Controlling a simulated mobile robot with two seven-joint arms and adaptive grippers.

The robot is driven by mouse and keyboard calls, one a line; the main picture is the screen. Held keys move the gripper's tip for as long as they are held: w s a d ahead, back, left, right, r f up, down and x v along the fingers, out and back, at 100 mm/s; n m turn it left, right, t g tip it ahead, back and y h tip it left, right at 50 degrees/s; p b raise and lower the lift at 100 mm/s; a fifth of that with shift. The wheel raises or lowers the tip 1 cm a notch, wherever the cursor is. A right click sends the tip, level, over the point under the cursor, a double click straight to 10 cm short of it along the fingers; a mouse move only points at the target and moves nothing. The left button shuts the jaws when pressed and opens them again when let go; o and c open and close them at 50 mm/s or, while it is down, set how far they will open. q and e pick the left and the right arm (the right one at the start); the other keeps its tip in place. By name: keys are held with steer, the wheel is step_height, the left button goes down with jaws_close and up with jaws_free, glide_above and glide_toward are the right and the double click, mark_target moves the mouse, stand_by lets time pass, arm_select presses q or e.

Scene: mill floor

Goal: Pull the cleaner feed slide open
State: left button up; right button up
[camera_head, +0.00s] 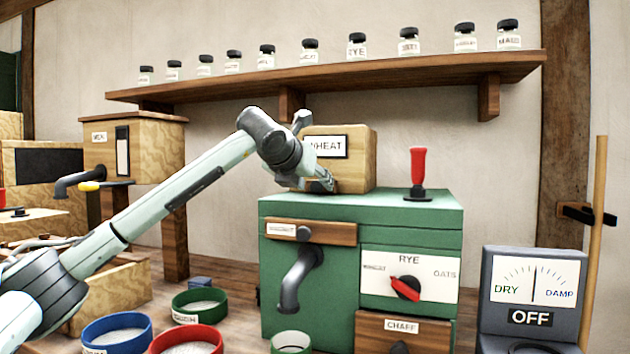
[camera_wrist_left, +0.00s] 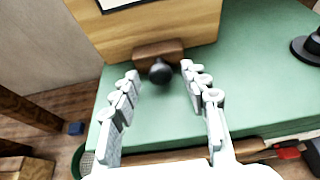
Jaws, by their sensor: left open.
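The green cleaner (camera_head: 390,215) stands on the wooden bench with a wooden hopper (camera_head: 357,160) labelled WHEAT on top. In the left wrist view, a small brown slide (camera_wrist_left: 143,54) with a dark round knob (camera_wrist_left: 160,73) sits low on the hopper's front. The slide looks close to the hopper face. My left gripper (camera_head: 325,183) is open at the hopper's foot, with a fingertip on either side of the knob in the wrist view. I cannot tell whether they touch it. In the head view my gripper mostly hides the slide and knob. My right gripper is out of view.
A red-handled lever (camera_head: 418,168) stands on the cleaner's top. Its front has a spout (camera_head: 297,280), a selector dial (camera_head: 405,288) and a CHAFF drawer (camera_head: 390,327). Bowls (camera_head: 200,304) crowd the bench at lower left. A shelf (camera_head: 340,75) of jars runs above.

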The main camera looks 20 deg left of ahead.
arm_select(q)
steer(key=shift+x, duration=0.75)
jaws_close()
